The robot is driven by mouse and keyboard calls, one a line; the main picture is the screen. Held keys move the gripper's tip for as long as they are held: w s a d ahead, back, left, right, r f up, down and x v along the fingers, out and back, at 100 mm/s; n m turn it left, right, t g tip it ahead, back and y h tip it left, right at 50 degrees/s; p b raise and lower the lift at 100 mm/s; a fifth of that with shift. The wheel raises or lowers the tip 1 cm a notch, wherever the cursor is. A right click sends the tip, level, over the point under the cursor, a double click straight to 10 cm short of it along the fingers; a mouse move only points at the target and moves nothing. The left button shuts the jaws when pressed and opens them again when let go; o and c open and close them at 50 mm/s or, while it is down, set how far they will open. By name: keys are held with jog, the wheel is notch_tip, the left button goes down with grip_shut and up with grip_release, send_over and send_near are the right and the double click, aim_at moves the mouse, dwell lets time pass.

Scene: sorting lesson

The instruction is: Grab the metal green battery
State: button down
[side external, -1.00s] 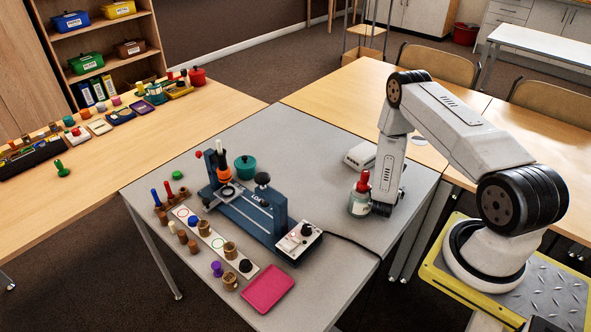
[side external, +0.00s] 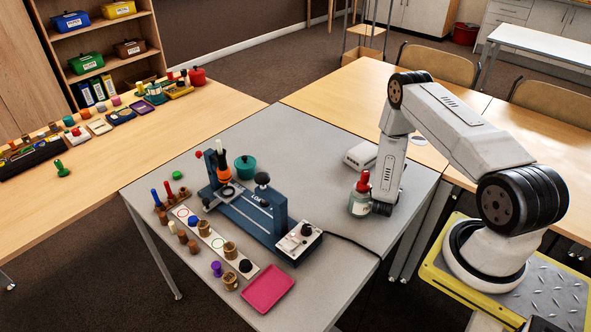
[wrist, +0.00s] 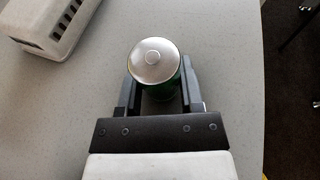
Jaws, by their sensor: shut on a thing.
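The green battery (wrist: 157,64) has a round silver metal top and a dark green side, and it stands upright between my fingers in the wrist view. My gripper (wrist: 158,95) is shut on it, with one dark finger along each side.
A blue device (side external: 245,205) and a pink tray (side external: 267,289) lie to the left. The table's right edge is near my gripper.

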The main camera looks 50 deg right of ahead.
jog(key=shift+r, duration=0.15)
jog(key=shift+r, duration=1.05)
jog(key=s+a+r, duration=0.9)
jog(key=s+r, duration=0.1)
jog(key=shift+s+r, duration=0.3)
jog(key=shift+r, duration=0.05)
jog(key=shift+w, duration=0.1)
